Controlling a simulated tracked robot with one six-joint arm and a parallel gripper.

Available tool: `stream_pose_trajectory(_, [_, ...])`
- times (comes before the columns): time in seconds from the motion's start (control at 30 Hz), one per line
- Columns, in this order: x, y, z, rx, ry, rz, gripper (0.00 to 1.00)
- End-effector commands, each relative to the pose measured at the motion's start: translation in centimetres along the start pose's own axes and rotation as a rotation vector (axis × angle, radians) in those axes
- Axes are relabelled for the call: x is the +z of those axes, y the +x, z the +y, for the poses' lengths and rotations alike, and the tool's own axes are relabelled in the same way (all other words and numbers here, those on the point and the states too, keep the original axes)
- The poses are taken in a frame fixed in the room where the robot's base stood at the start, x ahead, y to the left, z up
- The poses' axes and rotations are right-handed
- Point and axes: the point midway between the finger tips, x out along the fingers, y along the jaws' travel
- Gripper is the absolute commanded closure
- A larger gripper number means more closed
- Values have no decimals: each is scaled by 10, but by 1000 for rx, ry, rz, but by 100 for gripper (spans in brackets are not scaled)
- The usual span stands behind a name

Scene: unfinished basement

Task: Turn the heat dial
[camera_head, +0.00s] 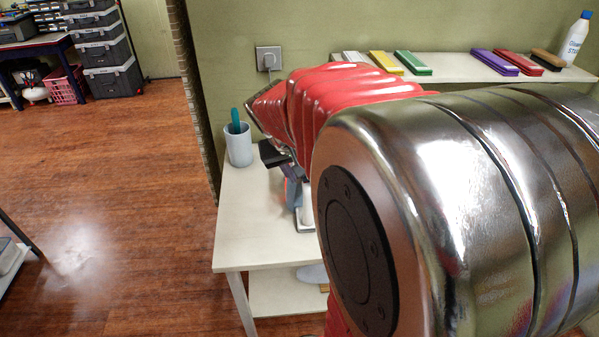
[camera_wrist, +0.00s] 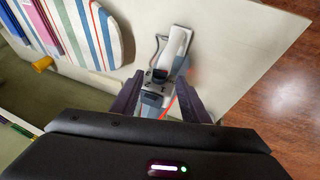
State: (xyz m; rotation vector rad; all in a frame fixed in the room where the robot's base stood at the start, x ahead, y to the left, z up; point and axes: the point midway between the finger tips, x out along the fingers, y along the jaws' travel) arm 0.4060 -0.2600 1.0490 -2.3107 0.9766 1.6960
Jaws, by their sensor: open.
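In the wrist view a small appliance with a white handle (camera_wrist: 175,44) and a grey body lies on the pale tabletop. A small dark part (camera_wrist: 158,76), possibly the heat dial, shows on its near end; its markings are too small to read. My gripper (camera_wrist: 160,80) is open, with its two dark fingers on either side of this near end. I cannot tell whether they touch it. In the head view my gripper (camera_head: 284,166) is low over the table, and the appliance is mostly hidden behind my arm.
A pale cup (camera_head: 239,146) with a teal-handled item stands left of my gripper on the white table (camera_head: 240,235). A striped board (camera_wrist: 95,30) lies beside the appliance in the wrist view. A wall shelf (camera_head: 450,68) holds coloured boxes and a bottle (camera_head: 576,38). A wall socket (camera_head: 268,58) is behind.

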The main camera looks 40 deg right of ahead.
Motion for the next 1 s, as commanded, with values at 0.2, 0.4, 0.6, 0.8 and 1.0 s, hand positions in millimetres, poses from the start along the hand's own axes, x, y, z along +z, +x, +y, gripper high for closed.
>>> stream_pose_trajectory(0.2, [-1, -40, -1, -1, -1, 4, 59])
stream_pose_trajectory(0.4, [-1, -74, -1, -2, 0, 4, 59])
stream_pose_trajectory(0.6, [-1, -95, -1, -1, -1, 2, 59])
stream_pose_trajectory(0.8, [0, -99, -1, 0, 0, 0, 59])
stream_pose_trajectory(1.0, [0, -98, -1, 0, 0, 0, 59])
